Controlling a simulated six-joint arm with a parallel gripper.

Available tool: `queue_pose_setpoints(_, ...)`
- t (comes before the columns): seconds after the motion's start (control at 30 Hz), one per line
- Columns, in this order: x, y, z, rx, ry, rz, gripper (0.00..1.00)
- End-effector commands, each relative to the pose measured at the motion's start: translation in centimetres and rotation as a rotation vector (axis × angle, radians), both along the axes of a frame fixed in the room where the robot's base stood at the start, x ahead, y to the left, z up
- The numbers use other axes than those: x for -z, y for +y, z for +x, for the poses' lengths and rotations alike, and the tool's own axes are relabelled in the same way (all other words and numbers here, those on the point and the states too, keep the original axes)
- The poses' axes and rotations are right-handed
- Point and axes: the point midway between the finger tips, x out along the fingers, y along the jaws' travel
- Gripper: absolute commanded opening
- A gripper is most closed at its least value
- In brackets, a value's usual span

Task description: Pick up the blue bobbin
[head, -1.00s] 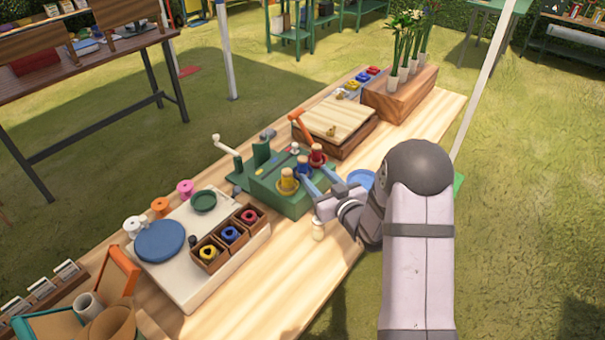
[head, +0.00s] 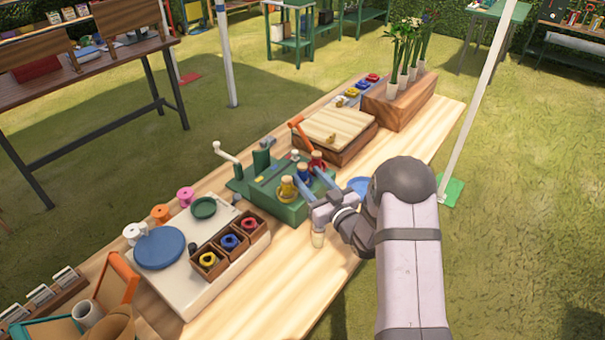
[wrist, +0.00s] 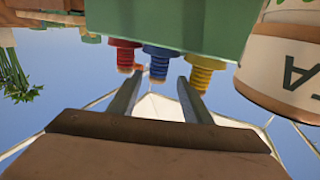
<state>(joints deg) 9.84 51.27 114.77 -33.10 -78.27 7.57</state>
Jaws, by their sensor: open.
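The blue bobbin (head: 304,172) stands on the green stand (head: 270,186), in the middle of a row of three. A yellow bobbin (head: 287,188) and a red bobbin (head: 317,161) flank it. My gripper (head: 311,183) is open, with its fingers reaching to the row from the front. In the wrist view, which looks upside down, the blue bobbin (wrist: 160,62) appears between the fingertips of my gripper (wrist: 160,77). The red (wrist: 125,55) and yellow (wrist: 202,72) bobbins show outside the fingers. Contact with the blue bobbin cannot be told.
A wooden box with a flat lid (head: 335,130) and a planter (head: 398,104) of flowers stand behind on the table. A three-part wooden tray (head: 209,270) holds coloured spools at left. The table's front right is clear.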

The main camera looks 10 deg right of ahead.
Motion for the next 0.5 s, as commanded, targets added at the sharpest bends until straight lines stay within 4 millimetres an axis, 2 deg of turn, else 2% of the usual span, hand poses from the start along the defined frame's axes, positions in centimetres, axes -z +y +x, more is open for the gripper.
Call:
queue_pose_setpoints(0.3,0.0,1.0,3.1,-0.002,0.0,-0.001,0.45)
queue_pose_setpoints(0.5,0.1,1.5,4.4,-0.002,0.0,0.0,0.45)
